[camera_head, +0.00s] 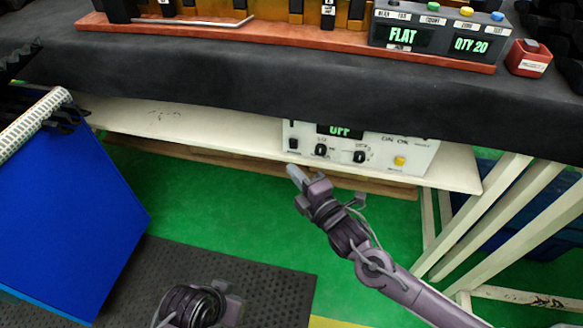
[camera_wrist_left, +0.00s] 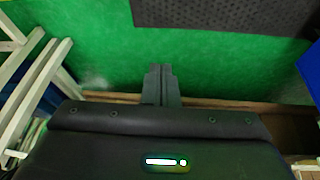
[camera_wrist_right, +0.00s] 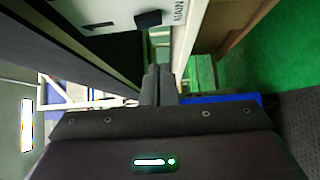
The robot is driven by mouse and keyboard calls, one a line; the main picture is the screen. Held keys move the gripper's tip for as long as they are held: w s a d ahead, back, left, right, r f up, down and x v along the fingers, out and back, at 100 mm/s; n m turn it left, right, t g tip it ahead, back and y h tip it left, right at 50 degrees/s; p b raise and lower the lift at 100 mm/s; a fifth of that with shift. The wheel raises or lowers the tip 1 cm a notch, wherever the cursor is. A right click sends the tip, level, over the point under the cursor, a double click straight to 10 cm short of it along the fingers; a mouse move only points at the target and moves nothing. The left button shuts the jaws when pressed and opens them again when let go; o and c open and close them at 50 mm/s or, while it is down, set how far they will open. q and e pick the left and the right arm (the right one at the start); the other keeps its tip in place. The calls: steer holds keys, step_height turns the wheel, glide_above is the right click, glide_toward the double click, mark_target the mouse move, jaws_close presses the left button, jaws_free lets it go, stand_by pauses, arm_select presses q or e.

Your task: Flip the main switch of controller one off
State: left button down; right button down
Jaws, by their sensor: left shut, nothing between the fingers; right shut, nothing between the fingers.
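A white controller box (camera_head: 408,150) sits on the shelf under the bench, its top hidden by the black cover. Its green display (camera_head: 340,131) is partly cut off and seems to read OFF. A black main switch (camera_head: 293,143) is at the left of its front; in the right wrist view this dark switch (camera_wrist_right: 148,19) shows beside the label MAIN. My right gripper (camera_head: 293,172) is shut and empty, just below and in front of the switch, apart from it in the head view. My left gripper (camera_wrist_left: 161,84) is shut and empty, over the floor in its wrist view.
The white shelf (camera_head: 190,128) runs under the bench with its black cover (camera_head: 200,70). A blue panel (camera_head: 70,210) stands at the left. White slanted legs (camera_head: 490,220) stand at the right. The green floor (camera_head: 230,210) before the shelf is open, with a dark mat (camera_head: 270,290) nearer.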

arm_select(q)
steer(key=shift+w+a+r+g+y+p, duration=0.15)
steer(key=shift+a+g+p, duration=0.1)
steer(key=shift+a, duration=0.15)
steer(key=shift+a+r+g+y+p, duration=0.1)
steer(key=shift+a+g+y+p, duration=0.05)
steer(key=shift+a+p, duration=0.15)
arm_select(e)
steer(key=f+v, duration=0.1)
steer(key=v, duration=0.7)
steer(key=shift+d, duration=0.3)
